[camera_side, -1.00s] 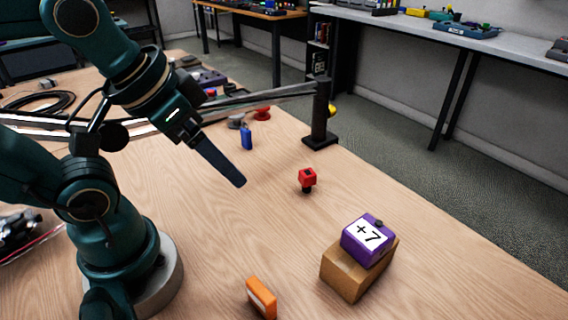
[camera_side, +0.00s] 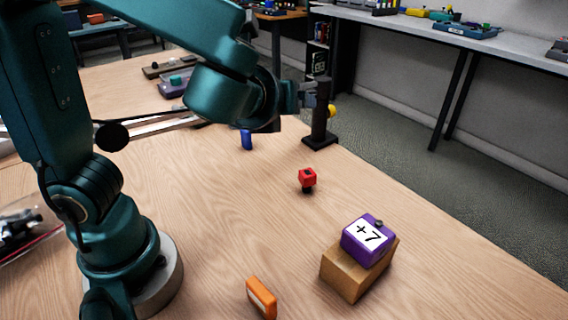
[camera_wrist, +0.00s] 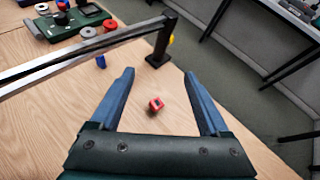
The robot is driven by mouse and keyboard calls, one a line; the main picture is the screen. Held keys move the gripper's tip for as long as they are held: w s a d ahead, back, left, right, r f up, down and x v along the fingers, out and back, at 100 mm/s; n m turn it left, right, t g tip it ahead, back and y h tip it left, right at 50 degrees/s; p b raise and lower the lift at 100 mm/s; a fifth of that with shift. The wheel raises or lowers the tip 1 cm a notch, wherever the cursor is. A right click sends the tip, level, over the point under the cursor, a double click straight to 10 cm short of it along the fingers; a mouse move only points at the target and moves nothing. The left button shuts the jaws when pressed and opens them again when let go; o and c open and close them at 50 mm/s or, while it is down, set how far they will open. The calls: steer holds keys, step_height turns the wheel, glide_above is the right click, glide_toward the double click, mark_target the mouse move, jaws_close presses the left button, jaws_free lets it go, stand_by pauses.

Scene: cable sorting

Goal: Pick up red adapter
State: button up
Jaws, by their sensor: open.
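The red adapter (camera_side: 307,177) is a small red block with a dark part below it, standing on the wooden table right of my arm in the side view. In the wrist view the red adapter (camera_wrist: 156,104) lies between and beyond the two blue fingers of my gripper (camera_wrist: 158,82), touching neither. The fingers are spread wide with nothing between them. In the side view my gripper's fingers are hidden or hard to make out near the black post.
A black post (camera_side: 321,115) holds a rail across the table's back. A blue piece (camera_side: 246,139) stands near it. Table around the adapter is clear.

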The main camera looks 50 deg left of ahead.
steer(key=w+d+m+t, duration=0.1)
steer(key=d+m, duration=0.1)
steer(key=m, duration=0.1)
glide_toward(304, 186)
steer(key=x, duration=0.5)
steer(key=shift+w+a+f, duration=0.1)
steer(key=shift+a+f, duration=0.05)
steer(key=shift+x, duration=2.65)
jaws_close()
